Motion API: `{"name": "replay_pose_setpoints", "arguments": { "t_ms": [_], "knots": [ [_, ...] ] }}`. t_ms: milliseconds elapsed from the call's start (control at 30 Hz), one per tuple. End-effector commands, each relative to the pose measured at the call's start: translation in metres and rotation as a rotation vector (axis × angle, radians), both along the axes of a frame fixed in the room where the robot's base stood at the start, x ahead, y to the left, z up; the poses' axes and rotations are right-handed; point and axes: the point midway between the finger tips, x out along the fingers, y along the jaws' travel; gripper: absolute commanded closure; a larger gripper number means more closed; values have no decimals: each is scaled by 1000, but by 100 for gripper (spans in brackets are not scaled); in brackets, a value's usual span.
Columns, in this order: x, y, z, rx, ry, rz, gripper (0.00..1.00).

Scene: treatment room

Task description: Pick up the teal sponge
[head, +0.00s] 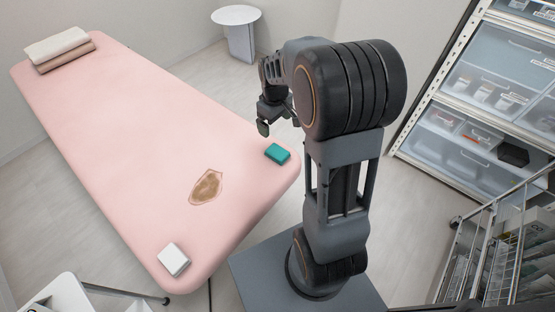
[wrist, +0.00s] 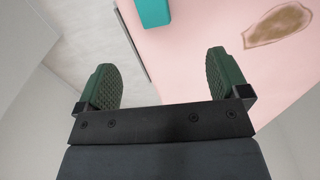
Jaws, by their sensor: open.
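The teal sponge (head: 277,153) is a small block on the pink treatment bed (head: 120,110), near the bed's right edge. In the wrist view the sponge (wrist: 154,12) shows at the top, partly cut off by the frame edge. My gripper (head: 277,125) is above and just beyond the sponge in the head view, close to the bed's edge. In the wrist view my gripper (wrist: 168,78) has its two green pads wide apart with nothing between them. The sponge is apart from the pads.
A brown stain (head: 206,187) marks the bed. A white block (head: 173,259) lies at the bed's near corner, and folded towels (head: 58,47) at its far end. A round white table (head: 237,30) stands behind. Shelves (head: 480,100) and a wire cart (head: 500,250) are at right.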

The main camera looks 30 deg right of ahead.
Motion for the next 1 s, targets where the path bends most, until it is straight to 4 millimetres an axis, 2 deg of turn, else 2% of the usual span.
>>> {"name": "replay_pose_setpoints", "arguments": {
  "t_ms": [33, 200, 500, 600, 867, 1000],
  "knots": [
    [5, -5, -15, 2, 14, 11, 6],
    [13, -14, -44, 5, 34, 40, 6],
    [13, -16, -96, 6, 37, 41, 6],
    [13, -16, -108, 7, 36, 40, 6],
    [13, -16, -122, 6, 35, 39, 6],
    [13, -17, -141, 7, 36, 39, 6]
  ]
}}
